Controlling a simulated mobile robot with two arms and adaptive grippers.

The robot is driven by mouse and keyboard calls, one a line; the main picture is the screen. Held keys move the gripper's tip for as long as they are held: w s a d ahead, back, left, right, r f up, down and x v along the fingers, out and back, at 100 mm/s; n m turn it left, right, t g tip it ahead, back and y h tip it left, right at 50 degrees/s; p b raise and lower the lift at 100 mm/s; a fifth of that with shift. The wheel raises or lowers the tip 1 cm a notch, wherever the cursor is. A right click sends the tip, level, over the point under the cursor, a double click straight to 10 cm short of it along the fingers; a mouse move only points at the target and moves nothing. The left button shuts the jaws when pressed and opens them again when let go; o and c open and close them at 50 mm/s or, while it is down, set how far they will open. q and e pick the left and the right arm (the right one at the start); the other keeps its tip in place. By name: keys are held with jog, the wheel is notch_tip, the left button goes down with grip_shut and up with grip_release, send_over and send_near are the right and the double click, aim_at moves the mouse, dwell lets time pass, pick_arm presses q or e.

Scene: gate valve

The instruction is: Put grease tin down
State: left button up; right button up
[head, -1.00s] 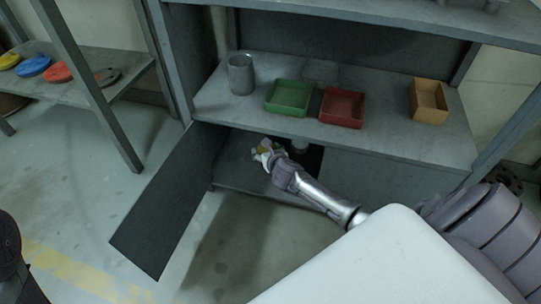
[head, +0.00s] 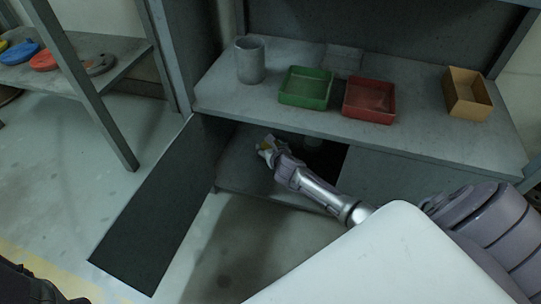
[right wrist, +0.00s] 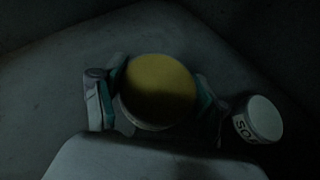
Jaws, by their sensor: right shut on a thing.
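The grease tin (right wrist: 158,90) is round with a yellow top. In the right wrist view it sits between the two fingers of my right gripper (right wrist: 155,100), which is shut on it. In the head view my right gripper (head: 267,149) reaches into the open lower cupboard under the bench shelf, and a bit of yellow shows at its fingers. The tin is over the cupboard floor (head: 240,172); I cannot tell whether it touches it. My left gripper is not in view.
A white tin with dark lettering (right wrist: 259,120) stands right of the gripper inside the cupboard. The cupboard door (head: 150,215) hangs open at left. Above are a grey cup (head: 250,62), a green tray (head: 305,90), a red tray (head: 369,101) and a cardboard box (head: 467,95).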

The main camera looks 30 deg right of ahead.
notch_tip(320, 180, down, 3)
jog(key=shift+f+b, duration=0.1)
jog(key=shift+b, duration=0.9)
jog(key=shift+r, duration=0.2)
jog(key=shift+f, duration=0.2)
jog(key=o, duration=1.3)
jog(key=shift+r, duration=0.1)
